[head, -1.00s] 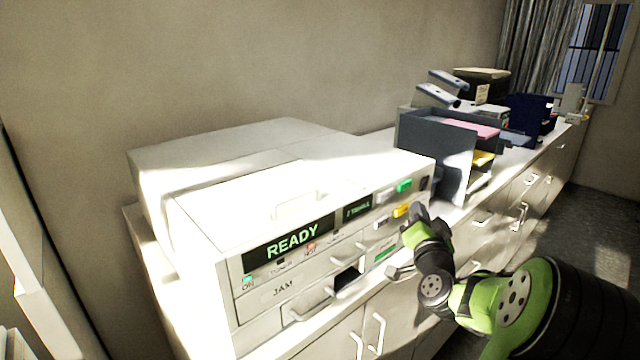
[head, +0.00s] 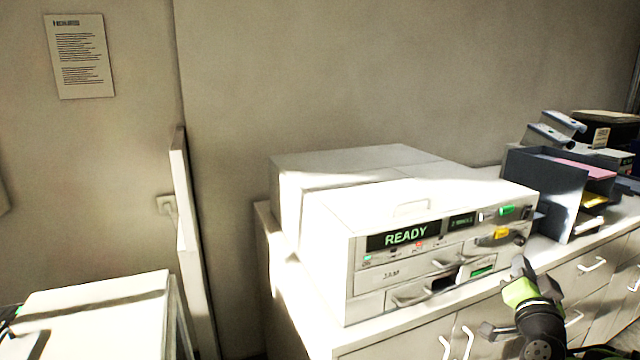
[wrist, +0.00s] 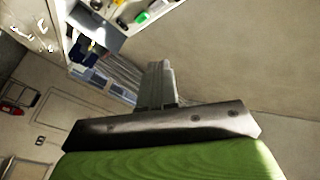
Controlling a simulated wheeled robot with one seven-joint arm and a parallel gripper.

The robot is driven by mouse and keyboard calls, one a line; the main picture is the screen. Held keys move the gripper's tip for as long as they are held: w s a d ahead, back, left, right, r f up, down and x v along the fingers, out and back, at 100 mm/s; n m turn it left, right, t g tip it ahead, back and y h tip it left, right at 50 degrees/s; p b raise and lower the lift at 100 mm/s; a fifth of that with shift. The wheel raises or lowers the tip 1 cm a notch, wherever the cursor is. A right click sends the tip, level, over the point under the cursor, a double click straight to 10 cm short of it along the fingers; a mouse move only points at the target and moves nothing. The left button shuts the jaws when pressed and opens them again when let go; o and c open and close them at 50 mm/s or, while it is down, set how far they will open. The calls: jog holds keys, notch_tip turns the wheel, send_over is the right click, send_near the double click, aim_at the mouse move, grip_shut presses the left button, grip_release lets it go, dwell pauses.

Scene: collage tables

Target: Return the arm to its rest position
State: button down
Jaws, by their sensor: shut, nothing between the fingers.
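My gripper (head: 520,268) is at the lower right of the head view, in front of the right part of the white machine (head: 330,215) and apart from it as far as I can tell. In the wrist view my gripper (wrist: 158,85) has its fingers together, with nothing between them. The machine stands on a cabinet top, and its display (head: 404,235) reads READY. The green arm behind the gripper is cut off by the lower edge of the head view.
A dark tray organiser (head: 545,190) with coloured paper stands right of the machine. Cabinet handles (head: 592,264) stick out along the front. A white table or box (head: 95,310) is at lower left. A printed notice (head: 80,55) hangs on the wall.

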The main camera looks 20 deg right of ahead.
jog(key=w+a+f+n+y, duration=0.2)
jog(key=w, duration=0.3)
jog(key=w+a+f+n+g+y, duration=0.15)
jog(key=a+n+y, duration=0.25)
jog(key=a, duration=0.7)
jog(key=w+a+f+n+g+y, duration=0.1)
jog(key=a+f+n+g+y, duration=0.25)
jog(key=a, duration=0.75)
jog(key=s+a+n+g, duration=0.1)
jog(key=s+a, duration=0.3)
jog(key=s, duration=0.3)
jog(key=s+a+f+n+g+y, duration=0.1)
jog(key=s+a, duration=0.3)
jog(key=s, duration=0.4)
jog(key=s+a+f+n+g+y, duration=0.1)
jog(key=s+a+n+g, duration=0.1)
jog(key=s+a, duration=0.2)
jog(key=s, duration=0.3)
jog(key=shift+s+a+n+g, duration=0.3)
jog(key=shift+a+n+g, duration=0.05)
jog(key=shift+g, duration=0.05)
